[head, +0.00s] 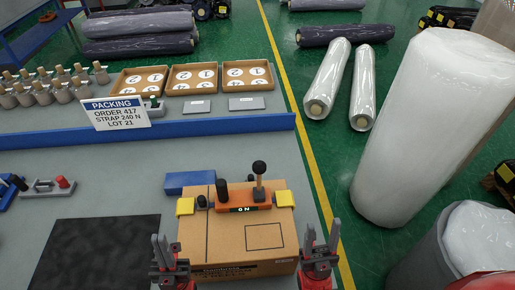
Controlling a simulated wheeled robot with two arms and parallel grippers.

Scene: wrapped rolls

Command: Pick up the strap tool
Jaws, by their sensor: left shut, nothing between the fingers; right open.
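The strap tool (230,208) is an orange bar with a small display that seems to read 0 N. It has an upright black-knobbed lever (259,172), a black grip and a yellow block at each end. It lies across the top of a cardboard box (225,240). My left gripper (167,243) is shut and empty, in front of the box's left side. My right gripper (321,236) is open and empty, beyond the box's right side. Both appear apart from the tool.
A blue block (190,182) sits behind the box. A dark mat (95,250) lies at left, with a red-knobbed tool (48,187) behind it. A blue rail (210,127) and a packing sign (115,112) stand further back. Large wrapped rolls (400,140) stand right of the table.

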